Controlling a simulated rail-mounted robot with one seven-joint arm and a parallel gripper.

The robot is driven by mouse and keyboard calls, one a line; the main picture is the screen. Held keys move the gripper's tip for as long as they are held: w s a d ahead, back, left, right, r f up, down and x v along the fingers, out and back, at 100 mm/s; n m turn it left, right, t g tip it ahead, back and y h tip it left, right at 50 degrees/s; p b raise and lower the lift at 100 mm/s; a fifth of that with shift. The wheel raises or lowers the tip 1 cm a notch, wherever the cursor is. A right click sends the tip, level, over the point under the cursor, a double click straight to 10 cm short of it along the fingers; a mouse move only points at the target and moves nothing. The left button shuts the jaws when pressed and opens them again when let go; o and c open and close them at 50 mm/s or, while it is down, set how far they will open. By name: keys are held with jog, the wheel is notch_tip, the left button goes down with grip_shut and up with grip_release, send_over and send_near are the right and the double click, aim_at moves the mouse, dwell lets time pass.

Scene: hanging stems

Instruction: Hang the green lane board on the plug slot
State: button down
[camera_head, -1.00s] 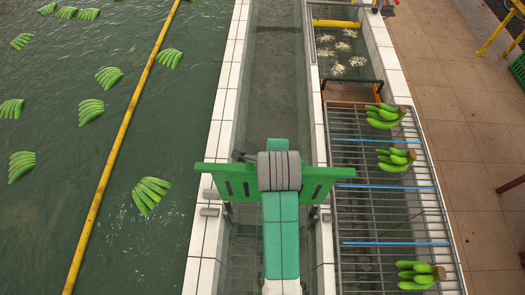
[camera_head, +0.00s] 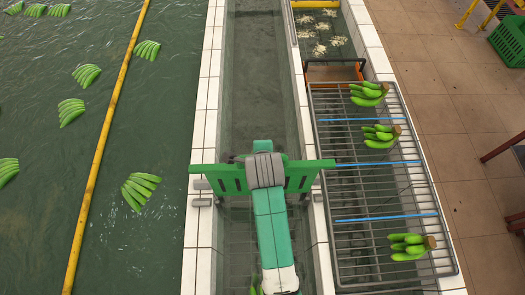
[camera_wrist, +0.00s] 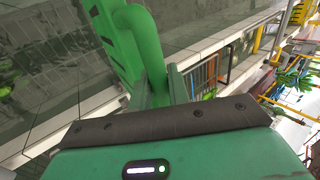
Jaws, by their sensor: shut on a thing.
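The green lane board (camera_head: 232,180) is a slotted plank held crosswise over the narrow water channel. It spans the channel, and its ends reach over the tiled ledges on both sides. My gripper (camera_head: 264,170) is shut on it at the middle; the grey wrist hides the fingers. In the wrist view, the slotted board (camera_wrist: 112,35) and its curved green handle (camera_wrist: 148,40) stand beyond my wrist housing. Small grey brackets (camera_head: 202,185) sit on the left ledge below the board's left end, with another bracket (camera_head: 317,197) on the right. I cannot tell whether the board touches them.
A metal rack (camera_head: 375,185) with green banana bunches (camera_head: 382,134) and blue strips stands to the right. A yellow pole (camera_head: 105,155) crosses the water at left, where bananas float. A green crate (camera_head: 508,40) is at the far right. The channel beyond the board is clear.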

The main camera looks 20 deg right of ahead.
notch_tip(320, 180, down, 22)
jog(key=b, duration=1.4)
jog(key=shift+f, duration=0.6)
dwell(0.5)
grip_release()
dwell(0.4)
jog(key=p+v, duration=1)
jog(key=shift+p, duration=0.3)
dwell(0.5)
